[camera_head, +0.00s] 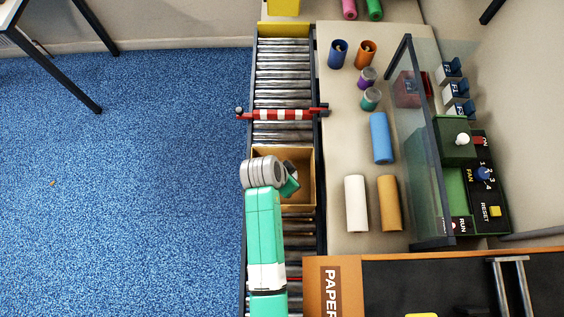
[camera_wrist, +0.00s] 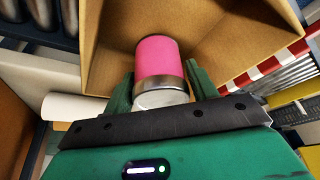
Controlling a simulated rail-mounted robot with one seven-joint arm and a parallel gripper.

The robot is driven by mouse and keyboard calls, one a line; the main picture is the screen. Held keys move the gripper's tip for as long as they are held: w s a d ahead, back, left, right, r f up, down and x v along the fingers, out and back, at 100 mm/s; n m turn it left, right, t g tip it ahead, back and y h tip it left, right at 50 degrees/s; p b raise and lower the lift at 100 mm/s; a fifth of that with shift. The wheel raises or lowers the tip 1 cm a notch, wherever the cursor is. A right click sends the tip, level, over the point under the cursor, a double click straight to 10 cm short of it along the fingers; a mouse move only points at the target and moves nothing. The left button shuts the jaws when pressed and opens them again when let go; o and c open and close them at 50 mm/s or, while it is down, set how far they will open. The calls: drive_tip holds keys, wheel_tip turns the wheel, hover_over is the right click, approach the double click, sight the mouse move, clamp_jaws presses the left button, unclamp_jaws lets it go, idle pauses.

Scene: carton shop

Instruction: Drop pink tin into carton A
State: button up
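The pink tin (camera_wrist: 160,58), with a silver end, sits between the two green fingers of my gripper (camera_wrist: 162,84) in the wrist view. The fingers flank it closely on both sides and appear shut on it. The tin points into an open brown carton (camera_wrist: 240,30), whose walls surround it. In the head view the carton (camera_head: 300,196) stands on the roller conveyor, and my gripper (camera_head: 290,182) is over its opening. My arm covers part of the carton, and the tin is hidden there. No letter on the carton is readable.
A red-and-white striped bar (camera_head: 282,114) crosses the conveyor (camera_head: 282,70) just beyond the carton. A glass panel (camera_head: 418,140) stands farther right.

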drive_tip(key=o, duration=0.3)
drive_tip(key=v, duration=0.7)
drive_tip(key=shift+s+a+r, duration=0.1)
drive_tip(key=shift+s+r, duration=0.05)
drive_tip(key=shift+r, duration=0.2)
